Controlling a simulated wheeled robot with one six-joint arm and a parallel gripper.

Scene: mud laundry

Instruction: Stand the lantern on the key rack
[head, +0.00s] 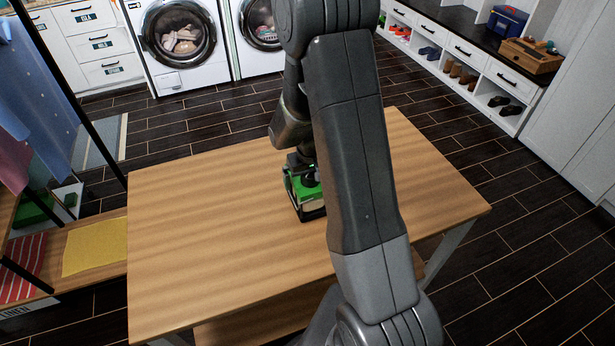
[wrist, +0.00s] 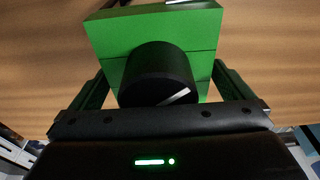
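The lantern (head: 306,195), with a green top and a paler body in a dark frame, is on the wooden table, partly hidden by my arm. In the wrist view its green top (wrist: 150,32) and black round knob (wrist: 158,75) fill the middle. My gripper (wrist: 160,78) has one finger at each side of the green top, very close to it. I cannot tell whether the fingers press on it. I cannot surely identify the key rack; a wooden box-like unit (head: 530,60) with small things on top stands on the dark bench at the back right.
The wooden table (head: 200,240) is otherwise clear where it shows. A blue box (head: 507,23) stands near the wooden unit. Shoes sit in cubbies below. Washing machines (head: 183,42) stand at the back. A clothes rack with a yellow cloth (head: 95,246) on its shelf is at left.

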